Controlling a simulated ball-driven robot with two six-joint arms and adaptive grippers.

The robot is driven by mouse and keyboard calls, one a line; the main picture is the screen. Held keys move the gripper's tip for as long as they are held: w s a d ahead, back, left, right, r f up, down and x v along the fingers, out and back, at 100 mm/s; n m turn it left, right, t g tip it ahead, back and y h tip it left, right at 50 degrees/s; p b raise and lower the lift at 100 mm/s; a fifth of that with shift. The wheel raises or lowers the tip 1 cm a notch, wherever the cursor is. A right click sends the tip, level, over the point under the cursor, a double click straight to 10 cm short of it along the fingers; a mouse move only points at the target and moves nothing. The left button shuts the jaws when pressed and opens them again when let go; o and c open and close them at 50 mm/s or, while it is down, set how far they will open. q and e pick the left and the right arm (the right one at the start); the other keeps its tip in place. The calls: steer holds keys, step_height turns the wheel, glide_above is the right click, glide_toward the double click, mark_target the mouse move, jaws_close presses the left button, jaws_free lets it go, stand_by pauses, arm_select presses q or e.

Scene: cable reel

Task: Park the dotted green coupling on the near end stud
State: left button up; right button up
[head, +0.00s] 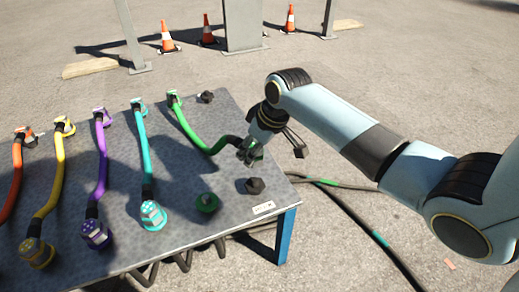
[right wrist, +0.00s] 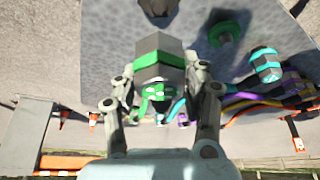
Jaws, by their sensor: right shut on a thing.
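The green coupling (right wrist: 158,62) is a grey block with a green band and a green end with pale marks. It ends the green hose (head: 194,136). My right gripper (head: 252,152) is shut on it, above the table's right part; the fingers partly hide it in the head view. A dark end stud (head: 255,185) stands at the table's near right corner, just below the gripper in the picture; it also shows in the right wrist view (right wrist: 158,8). Another dark stud (head: 206,96) stands at the far edge. My left gripper is not in view.
A green-ringed dark fitting (head: 207,202) sits left of the near stud. Cyan (head: 153,215), purple (head: 96,234) and yellow (head: 37,252) couplings lie along the near side of the table. A label plate (head: 263,207) is at the near edge. Cones stand well behind.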

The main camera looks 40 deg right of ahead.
step_height(320, 180, down, 3)
steer(key=shift+r+b, duration=0.1)
steer(key=shift+b, duration=1)
steer(key=shift+f+b, duration=0.55)
steer(key=shift+b, duration=0.1)
step_height(320, 180, down, 3)
steer(key=b, duration=0.3)
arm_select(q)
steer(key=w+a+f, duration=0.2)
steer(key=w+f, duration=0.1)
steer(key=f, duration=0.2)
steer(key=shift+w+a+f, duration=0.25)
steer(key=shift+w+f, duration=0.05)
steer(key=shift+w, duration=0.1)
arm_select(e)
steer(key=shift+f, duration=0.55)
arm_select(q)
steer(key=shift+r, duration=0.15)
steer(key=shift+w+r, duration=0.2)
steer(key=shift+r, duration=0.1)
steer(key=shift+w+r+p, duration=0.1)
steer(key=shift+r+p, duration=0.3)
steer(key=shift+p, duration=0.25)
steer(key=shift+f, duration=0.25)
arm_select(e)
steer(key=shift+f, duration=0.5)
